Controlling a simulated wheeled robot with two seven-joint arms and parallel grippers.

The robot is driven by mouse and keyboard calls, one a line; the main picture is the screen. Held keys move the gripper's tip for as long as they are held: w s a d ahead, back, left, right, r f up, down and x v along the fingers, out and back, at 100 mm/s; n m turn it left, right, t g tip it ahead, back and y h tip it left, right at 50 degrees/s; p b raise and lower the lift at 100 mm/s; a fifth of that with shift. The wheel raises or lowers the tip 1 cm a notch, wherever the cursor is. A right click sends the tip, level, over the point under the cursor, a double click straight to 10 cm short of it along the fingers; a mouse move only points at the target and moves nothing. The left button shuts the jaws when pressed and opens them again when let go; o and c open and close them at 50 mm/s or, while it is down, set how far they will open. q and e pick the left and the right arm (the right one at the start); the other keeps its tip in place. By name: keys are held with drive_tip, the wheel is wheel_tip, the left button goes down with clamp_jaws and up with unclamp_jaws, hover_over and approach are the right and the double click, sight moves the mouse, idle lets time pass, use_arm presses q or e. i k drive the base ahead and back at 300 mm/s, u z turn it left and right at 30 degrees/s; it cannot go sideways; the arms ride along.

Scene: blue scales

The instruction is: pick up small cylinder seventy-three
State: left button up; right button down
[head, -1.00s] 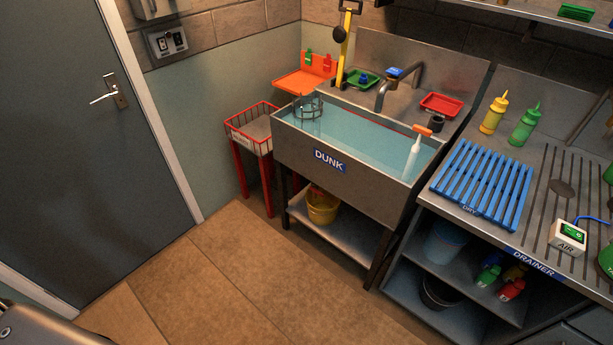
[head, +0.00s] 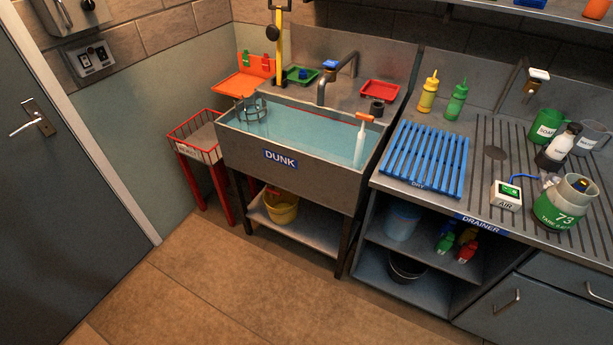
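A squat cylinder with a green band marked "73" (head: 561,203) stands upright on the drainer's metal top at the right of the head view. Its upper part is pale grey with a dark opening or fitting at the top. Smaller print under the number is too small to read surely. Neither of my grippers is in view.
The air box (head: 507,195) stands just left of the cylinder, with a blue hose between. Behind are a black-and-white bottle (head: 557,150), a green jug (head: 546,126) and a grey jug (head: 590,138). The blue rack (head: 425,160) and dunk sink (head: 290,175) lie left. The floor in front is clear.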

sight(562, 204)
drive_tip(key=z, duration=1.7)
